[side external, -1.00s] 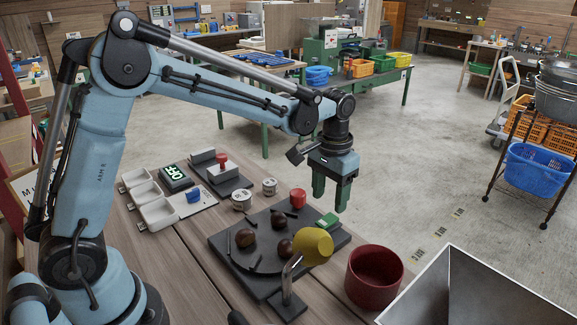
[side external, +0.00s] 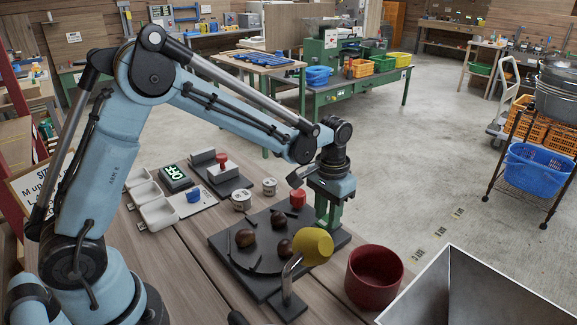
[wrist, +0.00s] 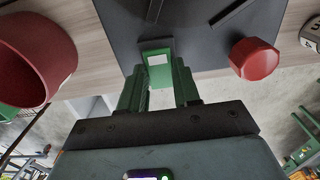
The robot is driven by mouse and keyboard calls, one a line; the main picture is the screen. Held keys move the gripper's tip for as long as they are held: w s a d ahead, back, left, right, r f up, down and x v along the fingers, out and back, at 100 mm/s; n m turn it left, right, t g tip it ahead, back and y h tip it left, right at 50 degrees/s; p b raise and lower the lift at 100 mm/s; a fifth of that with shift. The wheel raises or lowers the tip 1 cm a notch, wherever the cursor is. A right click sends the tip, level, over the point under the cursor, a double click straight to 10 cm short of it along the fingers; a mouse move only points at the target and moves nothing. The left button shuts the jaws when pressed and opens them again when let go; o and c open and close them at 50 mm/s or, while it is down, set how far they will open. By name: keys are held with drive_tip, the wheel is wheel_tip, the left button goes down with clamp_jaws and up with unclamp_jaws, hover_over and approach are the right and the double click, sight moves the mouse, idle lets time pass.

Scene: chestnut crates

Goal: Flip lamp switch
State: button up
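A dark panel with lit green letters "OFF" (side external: 175,174) lies on the left side of the bench. Beside it a dark base with grey blocks and a red knob (side external: 221,159) stands; its knob is up, and I cannot tell if this is the lamp switch. My gripper (side external: 328,226) points down at the back right of the dark board, away from both. In the wrist view, its green fingers (wrist: 160,85) are close together on both sides of a green block with a white label (wrist: 157,58), with no clear gap. The side view mostly hides this block.
A red bowl (side external: 373,277) and a metal bin (side external: 470,295) stand right. White trays (side external: 158,212) and two small tins lie left.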

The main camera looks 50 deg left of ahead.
sight(321, 224)
drive_tip(key=shift+c, duration=1.4)
drive_tip(key=shift+s+t, duration=0.2)
drive_tip(key=shift+t, duration=0.5)
drive_tip(key=o, duration=1.1)
drive_tip(key=shift+c, duration=0.2)
drive_tip(key=shift+r, duration=0.1)
wheel_tip(321, 224, up, 12)
drive_tip(key=s, duration=0.1)
drive_tip(key=shift+s, duration=0.25)
